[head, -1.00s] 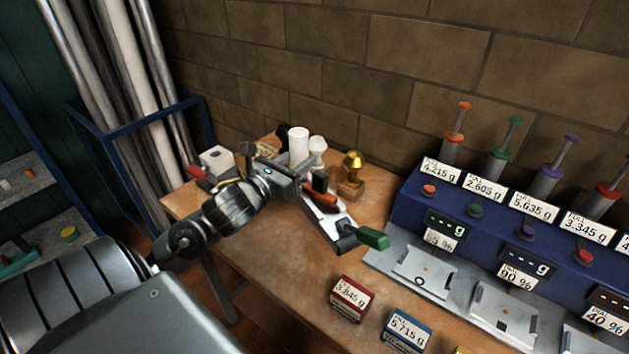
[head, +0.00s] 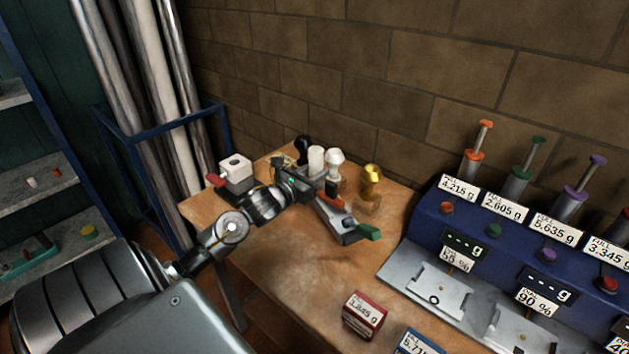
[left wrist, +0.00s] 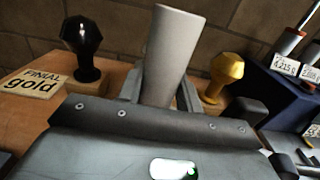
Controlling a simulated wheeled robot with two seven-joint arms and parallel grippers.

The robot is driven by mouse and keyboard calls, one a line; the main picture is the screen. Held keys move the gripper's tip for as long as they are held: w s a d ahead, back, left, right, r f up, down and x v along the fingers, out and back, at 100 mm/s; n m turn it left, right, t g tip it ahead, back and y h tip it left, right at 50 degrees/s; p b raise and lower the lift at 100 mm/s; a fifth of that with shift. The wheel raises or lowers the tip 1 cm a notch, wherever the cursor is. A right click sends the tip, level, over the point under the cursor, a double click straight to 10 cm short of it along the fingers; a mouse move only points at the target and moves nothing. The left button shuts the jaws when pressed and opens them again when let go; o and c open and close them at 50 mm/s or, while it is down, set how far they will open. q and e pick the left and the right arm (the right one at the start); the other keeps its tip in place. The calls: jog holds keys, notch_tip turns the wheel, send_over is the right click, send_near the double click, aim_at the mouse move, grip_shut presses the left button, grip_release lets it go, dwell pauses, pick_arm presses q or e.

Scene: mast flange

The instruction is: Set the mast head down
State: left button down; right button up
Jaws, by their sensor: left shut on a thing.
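The mast head is a pale, slightly tapered cylinder (head: 316,160). It stands roughly upright between the jaws of my left gripper (head: 312,181), which is shut on it. In the left wrist view the mast head (left wrist: 170,55) rises between the fingers (left wrist: 160,90), and its lower end is hidden behind the gripper body. I cannot tell whether it touches the bench. A white finial (head: 335,160) stands just right of it, a black finial (head: 302,147) behind left, and a gold finial (head: 371,182) farther right. My right gripper is not in view.
A device with orange and green handles (head: 345,220) lies just right of my gripper. A white block with a hole (head: 235,168) is left. The "FINIAL gold" card (left wrist: 30,84) lies beside the black finial. A blue dispenser unit (head: 480,225) stands right.

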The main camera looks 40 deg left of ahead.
pick_arm(q)
jog(key=f, duration=0.1)
jog(key=f+p, duration=0.1)
jog(key=f, duration=0.1)
jog(key=shift+w+a, duration=0.15)
jog(key=shift+w, duration=0.05)
jog(key=shift+f, duration=0.2)
jog(key=shift+f, duration=0.2)
jog(key=c, duration=0.9)
grip_release()
jog(key=shift+c, duration=0.2)
